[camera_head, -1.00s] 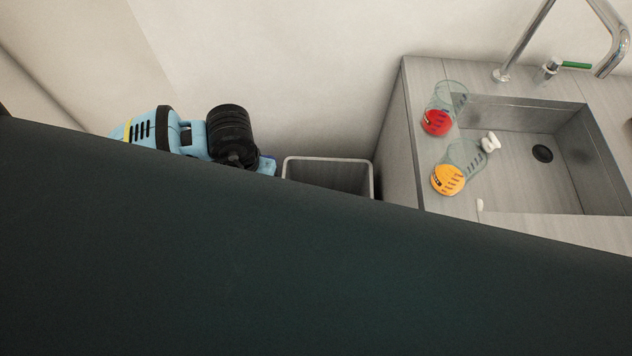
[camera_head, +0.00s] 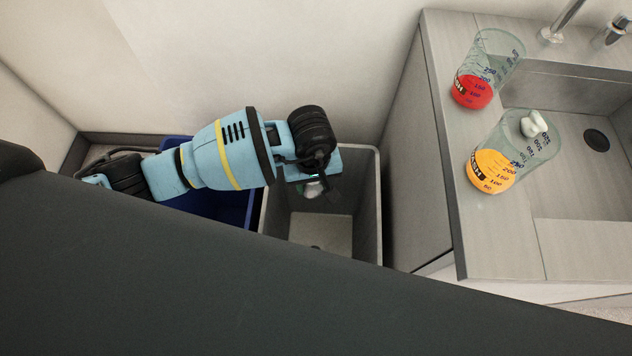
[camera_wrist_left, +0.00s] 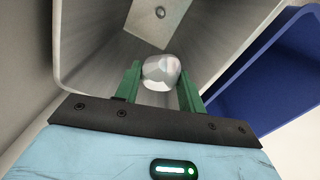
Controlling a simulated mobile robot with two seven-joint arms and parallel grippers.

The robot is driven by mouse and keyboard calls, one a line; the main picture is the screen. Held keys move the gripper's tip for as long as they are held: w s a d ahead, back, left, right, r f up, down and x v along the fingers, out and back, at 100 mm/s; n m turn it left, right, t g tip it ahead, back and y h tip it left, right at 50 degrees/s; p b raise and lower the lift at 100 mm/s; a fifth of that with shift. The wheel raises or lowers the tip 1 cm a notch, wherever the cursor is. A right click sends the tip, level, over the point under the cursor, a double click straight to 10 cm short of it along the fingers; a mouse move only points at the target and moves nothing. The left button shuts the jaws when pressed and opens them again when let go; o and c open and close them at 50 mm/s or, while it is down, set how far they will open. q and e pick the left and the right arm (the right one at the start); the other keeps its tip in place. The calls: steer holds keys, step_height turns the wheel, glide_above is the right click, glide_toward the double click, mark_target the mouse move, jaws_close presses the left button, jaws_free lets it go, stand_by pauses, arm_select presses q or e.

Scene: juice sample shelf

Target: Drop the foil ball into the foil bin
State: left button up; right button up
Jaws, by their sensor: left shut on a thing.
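The foil ball (camera_wrist_left: 161,72) is silvery and sits between the two green fingers of my left gripper (camera_wrist_left: 160,88) in the left wrist view. In the head view my left gripper (camera_head: 318,187) is over the opening of the grey bin (camera_head: 372,215), and only a small part of the ball (camera_head: 312,190) shows there. The gripper is shut on the ball. Grey bin walls surround the ball in the wrist view, with the bin floor (camera_wrist_left: 152,22) beyond it. I cannot read a label on either bin. My right gripper is not in view.
A blue bin (camera_head: 238,207) stands left of the grey bin, partly under my left arm. A grey counter (camera_head: 510,235) with a sink is at the right, holding a beaker of red liquid (camera_head: 472,92) and one of orange liquid (camera_head: 492,172). A dark surface covers the bottom foreground.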

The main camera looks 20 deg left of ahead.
mark_target(314, 193)
arm_select(q)
steer(key=shift+w+d+f, duration=0.1)
steer(key=shift+w+d, duration=0.1)
steer(key=shift+f+b, duration=0.65)
steer(key=shift+f, duration=0.25)
step_height(314, 193, down, 3)
steer(key=shift+s+r+b, duration=0.1)
steer(key=shift+b, duration=0.9)
steer(key=shift+f+b, duration=0.5)
steer(key=shift+f, duration=0.2)
steer(key=o, duration=1)
steer(key=shift+o, duration=0.2)
steer(key=shift+r, duration=0.15)
steer(key=shift+r+p, duration=0.45)
steer(key=shift+r, duration=3.35)
